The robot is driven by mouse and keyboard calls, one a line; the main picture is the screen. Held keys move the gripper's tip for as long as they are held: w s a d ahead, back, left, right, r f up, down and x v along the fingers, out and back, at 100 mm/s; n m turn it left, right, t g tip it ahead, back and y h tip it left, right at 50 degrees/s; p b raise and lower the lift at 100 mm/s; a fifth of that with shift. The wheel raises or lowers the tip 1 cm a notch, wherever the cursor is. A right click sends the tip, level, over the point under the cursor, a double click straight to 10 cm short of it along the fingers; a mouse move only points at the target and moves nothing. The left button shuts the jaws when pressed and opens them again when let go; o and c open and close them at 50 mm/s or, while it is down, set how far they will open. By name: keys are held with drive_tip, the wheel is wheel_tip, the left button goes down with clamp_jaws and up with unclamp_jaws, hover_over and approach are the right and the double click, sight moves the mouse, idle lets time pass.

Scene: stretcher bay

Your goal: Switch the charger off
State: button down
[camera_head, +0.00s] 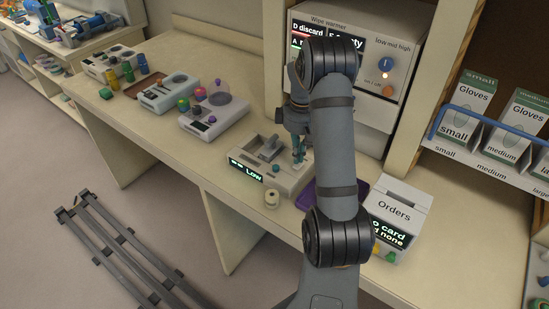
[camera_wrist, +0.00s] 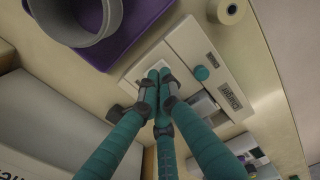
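My gripper (camera_head: 298,158) is over the unit's right rear part in the head view. In the wrist view, my gripper's teal fingers (camera_wrist: 159,76) are drawn together over a pale plate on the unit, beside the knob. No object shows between them. I cannot tell whether the tips touch the plate.
A small cream roll (camera_head: 272,199) stands in front. The wipe warmer (camera_head: 394,70) stands behind my arm. The orders box (camera_head: 402,200) is at right; another device (camera_head: 213,120) is at left.

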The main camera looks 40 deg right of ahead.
drive_tip(key=shift+f+b, duration=0.95)
drive_tip(key=shift+f, duration=0.3)
idle(0.3)
drive_tip(key=shift+r, duration=0.2)
drive_tip(key=shift+r+p, duration=0.5)
drive_tip(key=shift+p, duration=0.15)
wheel_tip(320, 180, up, 6)
drive_tip(key=p, duration=0.4)
drive_tip(key=shift+f+p, duration=0.1)
drive_tip(key=shift+p, duration=0.3)
drive_tip(key=shift+f, duration=0.2)
